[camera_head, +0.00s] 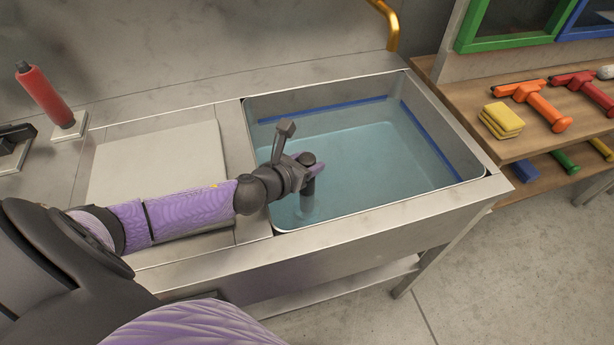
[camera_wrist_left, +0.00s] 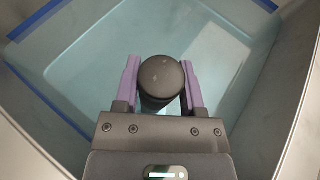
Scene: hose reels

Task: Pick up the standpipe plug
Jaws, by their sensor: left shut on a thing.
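The standpipe plug (camera_head: 308,187) is a dark upright cylinder at the near left of the water-filled sink basin (camera_head: 459,153). Its lower part goes down into the water. My left gripper (camera_head: 309,170) is shut on it near its top. In the left wrist view the plug's round dark top (camera_wrist_left: 162,77) sits between the two purple fingers of my left gripper (camera_wrist_left: 161,88), one on each side. Whether the plug's lower end touches the basin floor cannot be told. My right gripper is not in view.
A blue line runs along the basin's inner walls. A brass spout (camera_head: 387,25) rises behind the basin. At the right, a wooden shelf (camera_head: 470,100) holds a yellow sponge stack (camera_head: 502,121) and an orange nozzle (camera_head: 537,103).

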